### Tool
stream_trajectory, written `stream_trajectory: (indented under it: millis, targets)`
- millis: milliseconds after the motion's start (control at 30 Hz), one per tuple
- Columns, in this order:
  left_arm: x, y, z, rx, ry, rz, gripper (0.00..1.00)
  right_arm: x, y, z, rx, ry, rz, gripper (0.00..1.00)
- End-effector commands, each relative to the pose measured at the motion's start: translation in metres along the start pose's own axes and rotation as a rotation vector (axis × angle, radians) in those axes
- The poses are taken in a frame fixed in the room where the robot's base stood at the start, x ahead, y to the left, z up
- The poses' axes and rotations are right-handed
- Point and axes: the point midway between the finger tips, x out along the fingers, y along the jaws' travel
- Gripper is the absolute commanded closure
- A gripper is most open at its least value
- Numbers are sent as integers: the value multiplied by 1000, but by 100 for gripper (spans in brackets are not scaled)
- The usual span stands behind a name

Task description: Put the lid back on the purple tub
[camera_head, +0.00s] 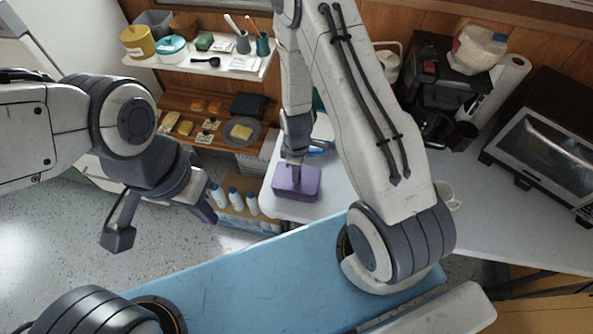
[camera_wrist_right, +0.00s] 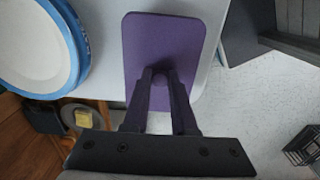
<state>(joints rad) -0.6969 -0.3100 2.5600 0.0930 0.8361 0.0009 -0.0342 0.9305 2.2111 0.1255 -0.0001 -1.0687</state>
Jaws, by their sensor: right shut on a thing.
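The purple tub (camera_head: 297,186) stands near the left corner of the white worktop. My right gripper (camera_head: 293,160) reaches down over it from above. In the right wrist view my right gripper (camera_wrist_right: 160,82) is shut on the small knob of the flat purple lid (camera_wrist_right: 165,40). The lid covers the view of the tub there. From the head I cannot tell if the lid rests on the tub rim or is just above it. My left gripper (camera_head: 203,208) hangs at the left, away from the tub; its jaws are not clear.
A blue-rimmed white round container (camera_wrist_right: 72,45) is close beside the lid, partly hidden behind my right gripper in the head view. Several white bottles (camera_head: 235,197) stand below the worktop's left edge. A white mug (camera_head: 446,193) and toaster oven (camera_head: 545,130) are right.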

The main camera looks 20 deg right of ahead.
Motion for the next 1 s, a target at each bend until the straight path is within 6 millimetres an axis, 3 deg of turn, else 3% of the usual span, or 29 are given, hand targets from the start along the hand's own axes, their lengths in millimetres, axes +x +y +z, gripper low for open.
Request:
stream_trajectory:
  millis: [167,200,300,500,533,600,1000]
  targets:
    - [0,0,0,0,0,0,100,0,0,0,0,0,0,100]
    - [0,0,0,0,0,0,100,0,0,0,0,0,0,71]
    - [0,0,0,0,0,0,100,0,0,0,0,0,0,40]
    - [0,0,0,0,0,0,100,0,0,0,0,0,0,40]
    - [0,0,0,0,0,0,100,0,0,0,0,0,0,36]
    - [0,0,0,0,0,0,100,0,0,0,0,0,0,10]
    - [-3,0,0,0,0,0,100,-3,0,0,0,0,0,10]
